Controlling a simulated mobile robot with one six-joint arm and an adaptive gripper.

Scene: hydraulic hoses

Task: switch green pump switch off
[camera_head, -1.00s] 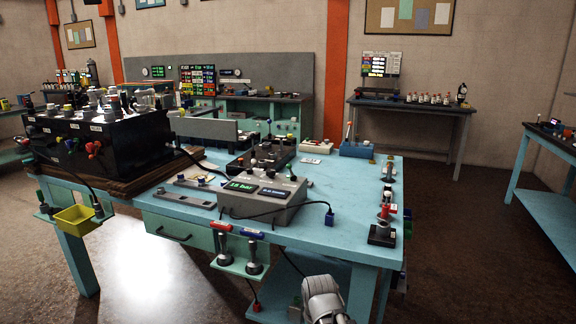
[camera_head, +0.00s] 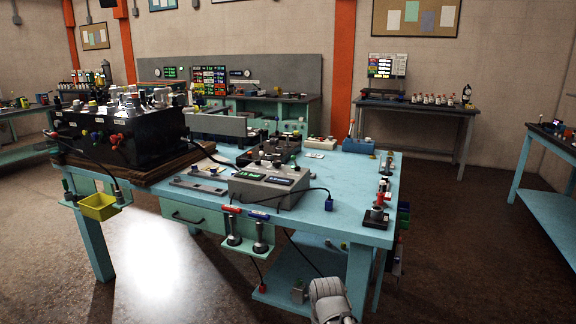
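I cannot pick out a green pump switch with certainty. A large black unit (camera_head: 140,145) stands on the left of the turquoise table (camera_head: 345,185), with small red, yellow and green knobs on its front and side and valves on top. A grey control box (camera_head: 270,188) with two display windows and knobs on top sits near the table's front edge. Behind it is a dark box (camera_head: 270,150) with knobs. A grey rounded part of my arm shows at the bottom edge, in front of the table. No gripper fingers show.
A yellow bin (camera_head: 99,206) hangs at the table's left front. Red-topped fittings (camera_head: 378,205) stand at the right corner. A side table (camera_head: 548,208) is at far right. The floor between is clear.

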